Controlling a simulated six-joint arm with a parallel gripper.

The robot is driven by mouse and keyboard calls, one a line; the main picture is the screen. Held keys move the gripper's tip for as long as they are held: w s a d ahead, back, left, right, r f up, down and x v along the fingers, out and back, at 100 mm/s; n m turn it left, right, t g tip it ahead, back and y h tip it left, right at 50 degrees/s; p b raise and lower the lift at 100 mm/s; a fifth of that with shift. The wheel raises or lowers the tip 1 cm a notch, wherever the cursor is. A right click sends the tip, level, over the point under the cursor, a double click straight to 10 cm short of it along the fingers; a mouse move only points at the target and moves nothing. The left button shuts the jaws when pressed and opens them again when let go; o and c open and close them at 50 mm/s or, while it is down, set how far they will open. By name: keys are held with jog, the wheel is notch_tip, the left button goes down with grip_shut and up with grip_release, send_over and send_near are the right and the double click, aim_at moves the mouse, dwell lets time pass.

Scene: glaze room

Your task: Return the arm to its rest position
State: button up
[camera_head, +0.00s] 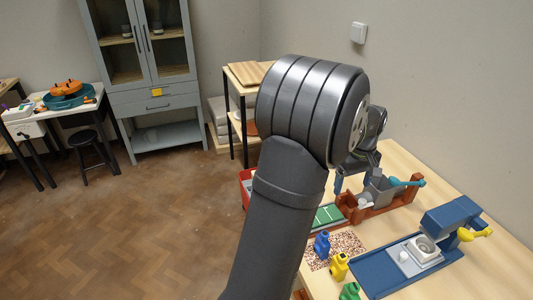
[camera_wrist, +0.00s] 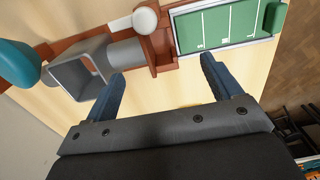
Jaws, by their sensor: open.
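My arm rises through the middle of the head view and bends over the right-hand table (camera_head: 398,158). My gripper (camera_head: 355,178) is partly hidden behind my arm there, near the brown wooden stand. In the wrist view my gripper (camera_wrist: 163,75) has its two blue fingers wide apart with nothing between them. Below the fingers are bare tabletop and the brown stand's (camera_wrist: 163,62) edge. A grey open box (camera_wrist: 78,68) lies near the left finger. A green board with white lines (camera_wrist: 222,25) lies beyond the right finger.
A white round knob (camera_wrist: 145,20) and a teal part (camera_wrist: 17,62) sit by the stand. A blue fixture (camera_head: 425,255) and blue (camera_head: 321,245), yellow (camera_head: 339,267) and green (camera_head: 349,291) small bottles stand nearer. A wooden shelf (camera_head: 248,72) stands behind my arm. Floor at left is open.

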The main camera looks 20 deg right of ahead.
jog(key=shift+o, duration=1.4)
jog(key=s+a+r+m, duration=0.5)
jog(key=s+a+m, duration=0.2)
jog(key=s+m, duration=0.2)
jog(key=s+a+r+m, duration=0.5)
jog(key=s+a+m, duration=0.2)
jog(key=s+m, duration=0.2)
jog(key=f, duration=0.9)
jog(key=shift+w+d+f, duration=0.1)
jog(key=shift+w+f, duration=0.15)
jog(key=shift+f, duration=0.05)
notch_tip(320, 180, up, 10)
